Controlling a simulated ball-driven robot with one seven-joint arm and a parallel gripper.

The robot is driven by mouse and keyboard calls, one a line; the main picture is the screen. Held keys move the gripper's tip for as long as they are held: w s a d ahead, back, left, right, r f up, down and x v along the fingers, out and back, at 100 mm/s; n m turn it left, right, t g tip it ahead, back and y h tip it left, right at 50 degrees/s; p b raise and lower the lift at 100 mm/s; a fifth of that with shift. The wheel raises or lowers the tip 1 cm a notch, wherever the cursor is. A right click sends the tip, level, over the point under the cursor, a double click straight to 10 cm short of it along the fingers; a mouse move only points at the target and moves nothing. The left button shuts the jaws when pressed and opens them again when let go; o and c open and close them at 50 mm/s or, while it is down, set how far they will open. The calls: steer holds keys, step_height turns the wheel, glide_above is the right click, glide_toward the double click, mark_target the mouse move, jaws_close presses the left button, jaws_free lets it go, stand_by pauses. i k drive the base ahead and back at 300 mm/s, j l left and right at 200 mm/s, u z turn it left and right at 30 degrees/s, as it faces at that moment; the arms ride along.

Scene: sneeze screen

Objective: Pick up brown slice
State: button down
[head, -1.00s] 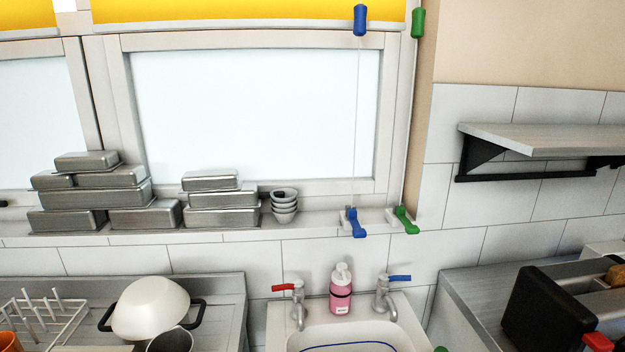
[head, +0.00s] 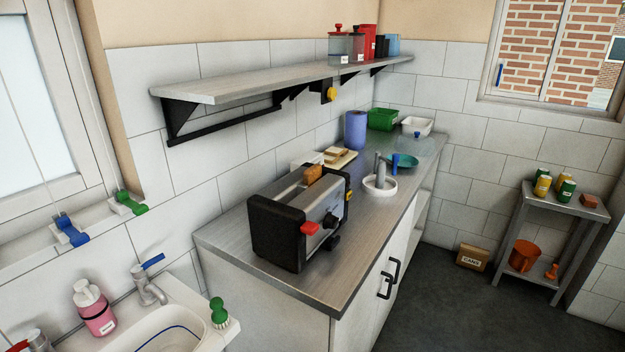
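A brown slice (head: 313,174) sticks up out of the top slot of the black and steel toaster (head: 292,222) on the counter. Its lower part is hidden inside the toaster. The toaster has a red lever on its near end and dark knobs on its side. Behind it, bread slices (head: 336,154) lie on a light board; they are small and partly overlapped, so I cannot tell their number. My gripper is not in view.
The steel counter (head: 335,270) has bare room in front of the toaster. A white dish with upright handles (head: 380,184), a teal bowl (head: 402,160) and a blue roll (head: 355,130) stand farther back. A wall shelf (head: 240,84) overhangs the counter. The sink (head: 185,330) is at lower left.

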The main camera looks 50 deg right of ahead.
mark_target(314, 173)
steer(key=z, duration=0.4)
steer(key=i+z, duration=0.2)
steer(key=z, duration=0.2)
steer(key=i+z, duration=0.2)
steer(key=z, duration=0.2)
steer(key=i+j+z, duration=0.15)
steer(key=z, duration=0.25)
steer(key=i+j, duration=0.25)
